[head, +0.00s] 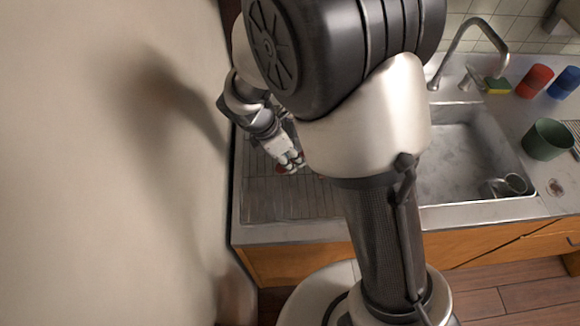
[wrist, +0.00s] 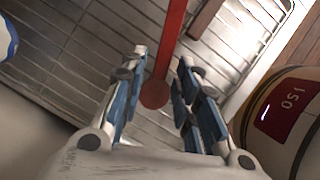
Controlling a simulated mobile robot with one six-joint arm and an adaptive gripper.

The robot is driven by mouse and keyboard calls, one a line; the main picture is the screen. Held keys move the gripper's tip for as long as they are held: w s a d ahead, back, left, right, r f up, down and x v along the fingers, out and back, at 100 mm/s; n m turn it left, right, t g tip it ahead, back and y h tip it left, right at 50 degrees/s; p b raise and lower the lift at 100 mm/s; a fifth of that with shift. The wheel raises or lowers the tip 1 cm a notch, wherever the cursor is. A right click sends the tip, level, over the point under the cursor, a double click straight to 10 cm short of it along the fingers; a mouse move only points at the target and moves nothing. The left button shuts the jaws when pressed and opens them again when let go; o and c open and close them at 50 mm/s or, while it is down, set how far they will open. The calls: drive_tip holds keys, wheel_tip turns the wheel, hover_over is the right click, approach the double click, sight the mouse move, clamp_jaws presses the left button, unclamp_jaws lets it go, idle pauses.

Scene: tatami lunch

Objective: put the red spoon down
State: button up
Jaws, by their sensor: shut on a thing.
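My gripper (wrist: 163,57) points down over the ribbed metal drainboard (head: 290,205), left of the sink. The red spoon (wrist: 172,35) shows in the wrist view as a straight red strip between the two fingers, with a rounded end near the palm. The fingers are closed in on it from both sides. Its far end runs out of the top of the picture. In the head view my gripper (head: 291,162) is small, low over the drainboard, with a bit of red at its tips. I cannot tell whether the spoon touches the drainboard.
The sink basin (head: 455,150) lies to the right, with a cup (head: 515,184) in it. A green cup (head: 547,139), a red cup (head: 534,80) and a blue cup (head: 564,82) stand right of the sink. The wall (head: 100,160) is close on the left. Much drainboard looks bare.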

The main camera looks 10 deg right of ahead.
drive_tip(key=shift+f+b, duration=0.8)
drive_tip(key=shift+f, duration=1.25)
drive_tip(key=shift+f, duration=0.15)
drive_tip(key=o, duration=0.9)
drive_tip(key=shift+c, duration=0.2)
